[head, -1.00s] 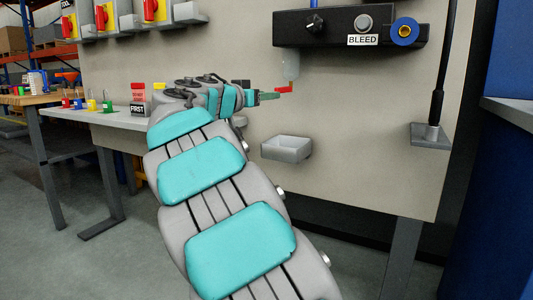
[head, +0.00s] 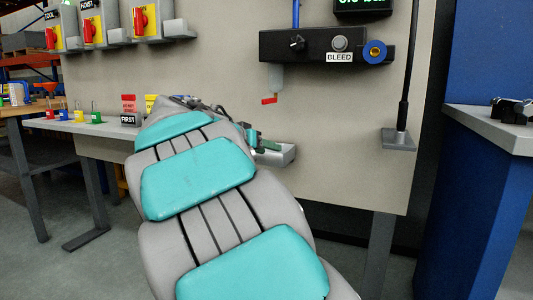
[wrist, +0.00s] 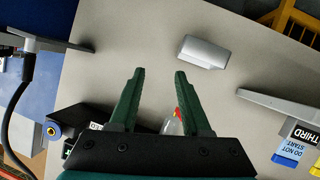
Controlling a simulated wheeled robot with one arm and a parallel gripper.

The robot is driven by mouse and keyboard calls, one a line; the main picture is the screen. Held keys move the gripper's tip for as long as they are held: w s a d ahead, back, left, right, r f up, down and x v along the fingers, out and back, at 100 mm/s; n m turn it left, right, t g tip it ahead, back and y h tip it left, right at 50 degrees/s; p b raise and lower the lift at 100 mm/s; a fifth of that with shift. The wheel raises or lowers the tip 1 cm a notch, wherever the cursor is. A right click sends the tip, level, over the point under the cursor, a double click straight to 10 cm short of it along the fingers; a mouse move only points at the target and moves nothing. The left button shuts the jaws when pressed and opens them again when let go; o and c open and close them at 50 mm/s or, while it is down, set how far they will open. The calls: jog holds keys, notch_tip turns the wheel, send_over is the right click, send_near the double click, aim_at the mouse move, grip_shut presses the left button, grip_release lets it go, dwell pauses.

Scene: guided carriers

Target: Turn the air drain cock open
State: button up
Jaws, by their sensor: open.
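The air drain cock shows as a small red lever (head: 269,101) under a clear bowl (head: 276,78), below the black unit (head: 320,46) on the panel. The lever lies roughly level, pointing left. My gripper (head: 268,146) is below the lever and apart from it, in front of the grey tray. In the wrist view my gripper (wrist: 159,72) is open with nothing between the fingertips. The red lever (wrist: 178,113) and the bowl (wrist: 171,127) show beside the right finger, partly hidden by it.
The grey tray (head: 288,156) is fixed to the panel below the cock. A black lever on a bracket (head: 398,139) stands to the right. A blue cabinet (head: 475,200) is at far right. A shelf with tags (head: 70,126) is at left.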

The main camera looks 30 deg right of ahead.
jog(key=shift+s+f, duration=0.6)
jog(key=shift+s, duration=0.05)
